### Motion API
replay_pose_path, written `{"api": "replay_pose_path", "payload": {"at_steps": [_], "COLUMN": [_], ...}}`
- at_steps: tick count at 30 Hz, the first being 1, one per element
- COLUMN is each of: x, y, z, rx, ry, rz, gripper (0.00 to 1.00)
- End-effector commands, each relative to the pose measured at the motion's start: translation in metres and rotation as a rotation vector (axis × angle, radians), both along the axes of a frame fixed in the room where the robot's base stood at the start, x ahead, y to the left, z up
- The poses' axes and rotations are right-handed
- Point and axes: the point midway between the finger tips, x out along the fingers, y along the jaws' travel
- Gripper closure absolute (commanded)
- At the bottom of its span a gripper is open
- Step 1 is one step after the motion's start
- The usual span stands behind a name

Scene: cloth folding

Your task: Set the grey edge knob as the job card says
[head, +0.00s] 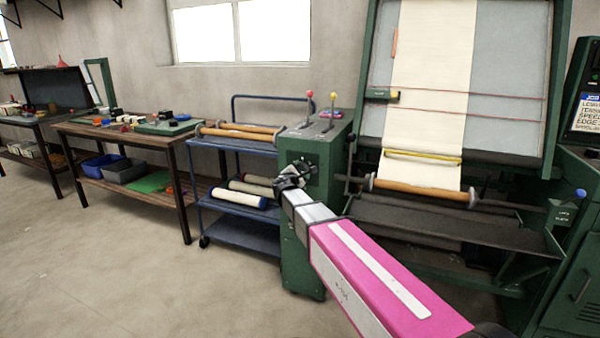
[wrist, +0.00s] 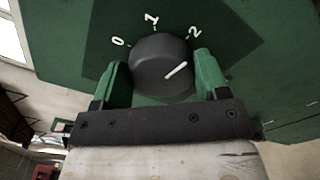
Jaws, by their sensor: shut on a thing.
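The grey edge knob (wrist: 162,62) is a dark grey round dial on a green panel, marked 0, 1 and 2. Its white pointer line points up and right, roughly towards the 2; I cannot tell if it lines up exactly. My gripper (wrist: 163,80) is shut on the knob, with one green finger on each side. In the head view my gripper (head: 291,176) is at the green post (head: 328,160), and the knob is hidden there. The job card (head: 588,112) at the right edge is cut off; its lines seem to include speed and edge, with values out of view.
Red and yellow levers (head: 333,99) stand on the post. A blue trolley (head: 240,225) with rolls is just left of it. The cloth machine (head: 505,90) with a cream cloth strip (head: 430,60) is on the right. The floor at front left is clear.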

Motion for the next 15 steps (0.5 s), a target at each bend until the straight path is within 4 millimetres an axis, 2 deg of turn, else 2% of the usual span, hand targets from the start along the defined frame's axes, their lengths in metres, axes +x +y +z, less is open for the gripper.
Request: {"api": "replay_pose_path", "payload": {"at_steps": [15], "x": [-0.0006], "y": [-0.0013], "z": [-0.0027], "rx": [0.457], "ry": [-0.166], "rz": [0.001], "gripper": [0.56]}}
